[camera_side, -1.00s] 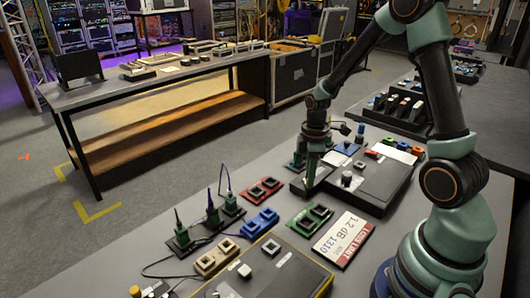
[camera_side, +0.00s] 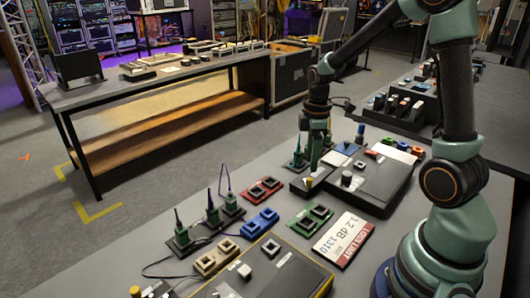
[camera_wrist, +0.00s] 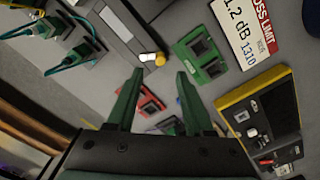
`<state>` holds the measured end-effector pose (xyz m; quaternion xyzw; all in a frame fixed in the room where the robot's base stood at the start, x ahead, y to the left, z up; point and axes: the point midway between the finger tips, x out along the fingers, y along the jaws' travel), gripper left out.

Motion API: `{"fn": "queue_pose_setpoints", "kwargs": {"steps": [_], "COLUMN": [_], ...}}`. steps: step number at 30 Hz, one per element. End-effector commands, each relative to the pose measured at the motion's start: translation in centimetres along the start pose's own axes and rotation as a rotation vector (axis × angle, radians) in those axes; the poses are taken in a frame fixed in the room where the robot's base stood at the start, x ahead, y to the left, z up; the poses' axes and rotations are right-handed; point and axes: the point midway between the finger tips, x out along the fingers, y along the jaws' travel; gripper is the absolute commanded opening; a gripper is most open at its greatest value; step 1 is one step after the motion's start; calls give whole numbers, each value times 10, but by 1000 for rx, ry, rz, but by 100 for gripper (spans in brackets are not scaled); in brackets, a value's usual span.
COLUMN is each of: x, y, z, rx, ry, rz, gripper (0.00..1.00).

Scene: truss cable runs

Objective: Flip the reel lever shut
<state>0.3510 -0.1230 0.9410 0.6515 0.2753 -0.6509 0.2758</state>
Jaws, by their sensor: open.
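My gripper (camera_side: 314,166) points down over the left front corner of a dark flat device (camera_side: 375,192). In the wrist view, its two green fingers (camera_wrist: 159,74) are apart with nothing between them. A small white piece with a yellow end (camera_wrist: 153,58) shows just beyond the fingertips, at the edge of the device. The yellow end (camera_side: 309,183) also shows in the side view, just below the fingers. I cannot tell for certain whether this piece is the reel lever, or how far it is turned. A grey knob (camera_side: 346,178) stands on the device to its right.
Red (camera_side: 264,189), blue (camera_side: 260,222) and green (camera_side: 310,215) socket blocks lie in front of the device. A label plate (camera_side: 343,238) and a yellow-edged box (camera_side: 275,268) lie nearer. Cabled plugs (camera_side: 213,212) stand upright at the left.

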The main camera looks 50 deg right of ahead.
Motion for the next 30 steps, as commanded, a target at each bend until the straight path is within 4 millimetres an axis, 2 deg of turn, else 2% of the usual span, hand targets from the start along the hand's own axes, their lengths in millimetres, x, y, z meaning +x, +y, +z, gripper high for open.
{"fn": "queue_pose_setpoints", "kwargs": {"steps": [3, 9, 14, 25, 30], "x": [-25, -51, -58, -61, -81], "y": [1, 1, 0, -2, -20], "z": [0, 0, 0, -1, -12], "rx": [0, 0, 0, 10, 111], "ry": [3, 1, 0, 3, 40], "rz": [6, 3, 1, 7, 67], "gripper": [52, 52, 52, 52, 52]}}
